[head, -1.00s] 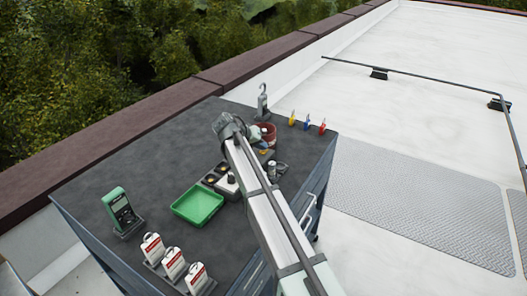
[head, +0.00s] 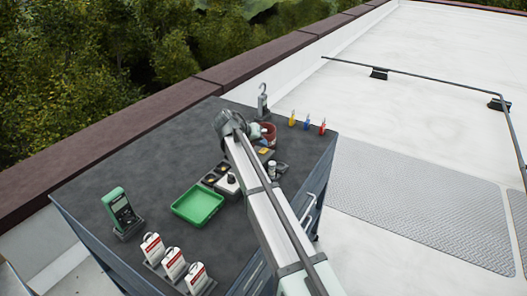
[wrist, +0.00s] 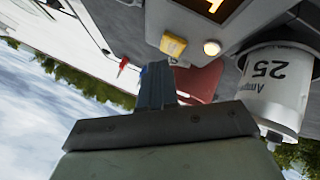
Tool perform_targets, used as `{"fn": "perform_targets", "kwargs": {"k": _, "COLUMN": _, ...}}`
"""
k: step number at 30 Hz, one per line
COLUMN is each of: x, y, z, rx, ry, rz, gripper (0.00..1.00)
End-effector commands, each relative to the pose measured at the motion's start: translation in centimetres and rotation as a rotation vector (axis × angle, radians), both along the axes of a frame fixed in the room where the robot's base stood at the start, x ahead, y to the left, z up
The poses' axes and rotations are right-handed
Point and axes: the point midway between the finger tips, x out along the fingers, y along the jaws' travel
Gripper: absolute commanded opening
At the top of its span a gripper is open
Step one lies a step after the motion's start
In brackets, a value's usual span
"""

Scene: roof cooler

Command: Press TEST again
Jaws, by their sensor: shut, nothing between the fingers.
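In the wrist view a grey tester panel (wrist: 135,22) fills the top, with a dark display showing orange digits (wrist: 213,6). A yellow push button (wrist: 173,45) sits on the panel beside a small lit white lamp (wrist: 212,48). No TEST lettering is readable. My gripper (wrist: 155,72) is shut and empty, its fingertips appearing just below the yellow button in the picture. A gap seems to show between them, but I cannot tell the distance. In the head view the tester (head: 264,153) is partly hidden by my arm, and the fingertips are not clear.
A white cylinder marked 25 (wrist: 275,85) stands right of the fingers in the wrist view. A red bin (head: 269,131) is close behind the gripper. A green tray (head: 197,206), a green meter (head: 119,208) and several red-white tags (head: 173,265) stand on the dark bench (head: 105,172).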

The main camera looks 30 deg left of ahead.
Motion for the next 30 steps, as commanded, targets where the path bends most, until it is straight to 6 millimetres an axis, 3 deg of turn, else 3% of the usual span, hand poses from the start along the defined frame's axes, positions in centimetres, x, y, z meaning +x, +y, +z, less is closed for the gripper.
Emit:
{"fn": "perform_targets", "kwargs": {"k": 14, "x": 0.0, "y": 0.0, "z": 0.4, "rx": 0.0, "ry": 0.0, "rz": 0.0, "gripper": 0.0}}
{"fn": "perform_targets", "kwargs": {"k": 30, "x": 0.0, "y": 0.0, "z": 4.5, "rx": 0.0, "ry": 0.0, "rz": 0.0, "gripper": 0.0}}
